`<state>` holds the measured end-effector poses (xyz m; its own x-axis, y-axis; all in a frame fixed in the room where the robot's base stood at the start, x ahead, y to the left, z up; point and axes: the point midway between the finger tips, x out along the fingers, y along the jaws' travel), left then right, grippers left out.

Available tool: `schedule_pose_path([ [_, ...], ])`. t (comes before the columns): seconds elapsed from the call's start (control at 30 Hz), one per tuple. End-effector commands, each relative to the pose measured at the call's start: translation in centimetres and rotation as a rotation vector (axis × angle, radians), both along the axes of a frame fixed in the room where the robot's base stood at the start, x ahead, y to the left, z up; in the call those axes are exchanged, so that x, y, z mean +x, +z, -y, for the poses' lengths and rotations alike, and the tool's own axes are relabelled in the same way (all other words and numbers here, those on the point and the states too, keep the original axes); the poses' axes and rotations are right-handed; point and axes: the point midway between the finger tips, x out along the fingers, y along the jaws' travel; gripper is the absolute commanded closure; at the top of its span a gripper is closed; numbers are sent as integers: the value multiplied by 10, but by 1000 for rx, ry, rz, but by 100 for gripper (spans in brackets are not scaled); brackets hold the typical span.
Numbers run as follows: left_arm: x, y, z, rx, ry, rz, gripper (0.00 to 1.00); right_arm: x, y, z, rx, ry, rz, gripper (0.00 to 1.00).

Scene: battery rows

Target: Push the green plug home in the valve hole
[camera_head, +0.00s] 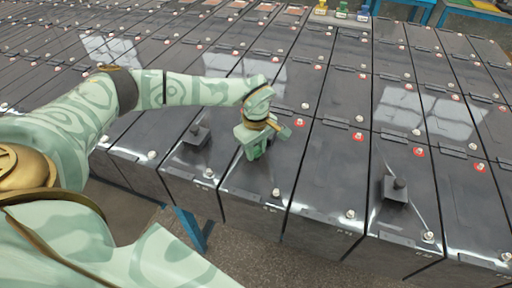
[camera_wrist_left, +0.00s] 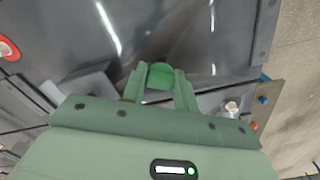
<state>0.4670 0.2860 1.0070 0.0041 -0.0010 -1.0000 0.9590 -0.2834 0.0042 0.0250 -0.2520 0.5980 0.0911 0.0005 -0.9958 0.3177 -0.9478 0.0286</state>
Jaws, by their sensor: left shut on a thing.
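My left gripper (camera_head: 254,148) is low over the top of a dark battery in the middle of the head view, near the battery's front end. In the left wrist view its two green fingers (camera_wrist_left: 160,92) are shut on the green plug (camera_wrist_left: 160,74), a rounded green piece between the fingertips. In the head view I cannot tell the plug from the green gripper. The valve hole is hidden under the plug and fingers. How deep the plug sits, or whether it touches the hole, I cannot tell. My right gripper is not in view.
Rows of dark batteries (camera_head: 335,165) with red-ringed and plain terminals fill the view. Dark blocks with knobs stand on batteries to the left (camera_head: 197,134) and right (camera_head: 396,188) of the gripper. Yellow, green and blue items (camera_head: 342,10) stand at the back. Floor (camera_head: 265,255) shows in front.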

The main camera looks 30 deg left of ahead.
Motion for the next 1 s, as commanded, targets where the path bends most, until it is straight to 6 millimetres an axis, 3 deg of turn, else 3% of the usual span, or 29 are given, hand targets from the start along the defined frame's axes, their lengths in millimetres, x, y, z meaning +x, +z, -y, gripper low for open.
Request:
schedule_pose_path([
  [1.0,0,-11,0,1,-1,-2,92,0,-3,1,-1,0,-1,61],
])
